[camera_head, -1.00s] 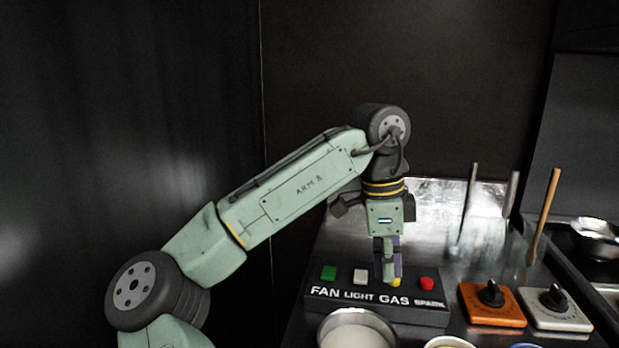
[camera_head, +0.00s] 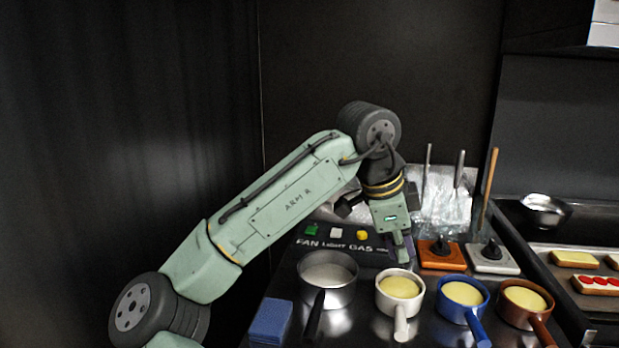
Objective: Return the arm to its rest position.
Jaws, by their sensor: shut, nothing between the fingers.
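My gripper (camera_head: 403,251) is shut and empty, pointing down at the end of my green arm. It is over the right end of the black switch box (camera_head: 329,249) and hides the red button there. The box carries a green button (camera_head: 311,230), a white button (camera_head: 336,233) and a yellow button (camera_head: 362,236), labelled FAN, LIGHT and GAS. I cannot tell whether the fingertips touch the box.
A steel saucepan (camera_head: 329,271), a white pot (camera_head: 400,287), a blue pot (camera_head: 463,293) and a brown pot (camera_head: 525,299) stand in front. An orange knob block (camera_head: 441,257) and a white one (camera_head: 493,259) are to the right. A blue sponge (camera_head: 270,321) lies front left.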

